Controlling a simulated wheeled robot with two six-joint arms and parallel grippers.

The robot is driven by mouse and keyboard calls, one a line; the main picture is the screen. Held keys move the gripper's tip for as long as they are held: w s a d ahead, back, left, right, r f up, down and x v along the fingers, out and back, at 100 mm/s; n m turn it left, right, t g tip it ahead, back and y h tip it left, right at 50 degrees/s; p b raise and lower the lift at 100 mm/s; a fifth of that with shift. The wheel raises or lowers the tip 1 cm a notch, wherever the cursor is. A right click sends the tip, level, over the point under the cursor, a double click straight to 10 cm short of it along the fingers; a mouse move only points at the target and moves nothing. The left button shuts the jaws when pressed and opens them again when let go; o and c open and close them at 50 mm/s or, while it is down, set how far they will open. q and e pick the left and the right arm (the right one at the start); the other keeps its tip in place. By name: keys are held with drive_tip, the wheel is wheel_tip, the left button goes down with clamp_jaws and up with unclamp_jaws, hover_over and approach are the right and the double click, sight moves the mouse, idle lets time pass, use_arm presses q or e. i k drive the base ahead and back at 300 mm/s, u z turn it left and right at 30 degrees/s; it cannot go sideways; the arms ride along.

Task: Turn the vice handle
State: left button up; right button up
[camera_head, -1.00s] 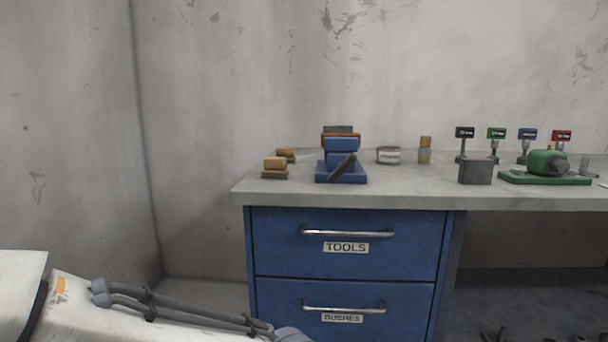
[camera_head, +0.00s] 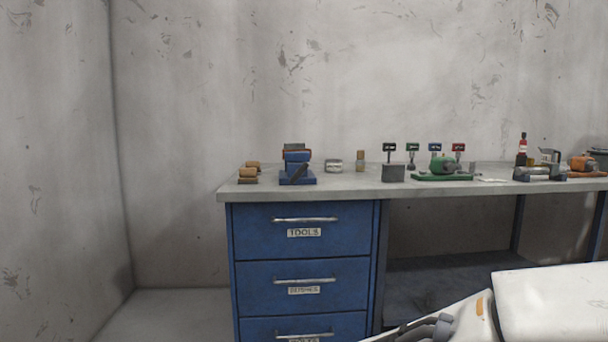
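A blue vice (camera_head: 297,158) stands on the grey workbench (camera_head: 340,188), near its left end. Its dark handle (camera_head: 299,172) slants across the front of the vice. An orange-brown strip shows near the top of the vice, under a grey part. A white link of my arm (camera_head: 560,295) shows at the lower right, well apart from the vice. Neither gripper is in the picture.
Brown blocks (camera_head: 249,167) lie left of the vice. Right of it stand a round tin (camera_head: 333,166), a grey block (camera_head: 393,173) and a green machine (camera_head: 440,168). Blue drawers (camera_head: 302,230) lie under the bench. The floor at the left is clear.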

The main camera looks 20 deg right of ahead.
sight(304, 166)
drive_tip(key=z, duration=0.8)
drive_tip(key=i, duration=0.9)
drive_tip(key=z, duration=0.25)
